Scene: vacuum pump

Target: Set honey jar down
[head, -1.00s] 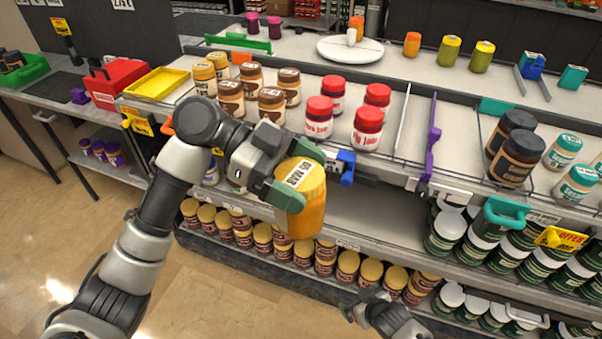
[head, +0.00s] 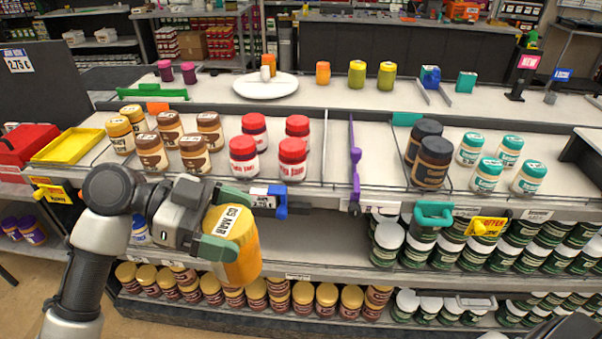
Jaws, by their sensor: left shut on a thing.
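My left gripper (head: 222,246) is shut on the honey jar (head: 240,264), an orange jar with a yellow lid and a white label. The jar is tilted, its lid facing up towards me. It is held in front of the shelf edge, over the lower rows of jars in the picture, and looks clear of any surface. Two yellow-lidded jars (head: 121,137) stand at the left end of the upper shelf (head: 335,175). Of my right gripper, only a dark grey part (head: 562,329) shows at the bottom right edge; its fingers cannot be made out.
Brown-lidded jars (head: 152,153) and red-lidded jars (head: 293,160) stand close behind the held jar. A yellow tray (head: 68,146) and a red box (head: 27,146) lie left. A purple divider (head: 355,170) stands right of the red lids. Bare shelf shows on both sides of it.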

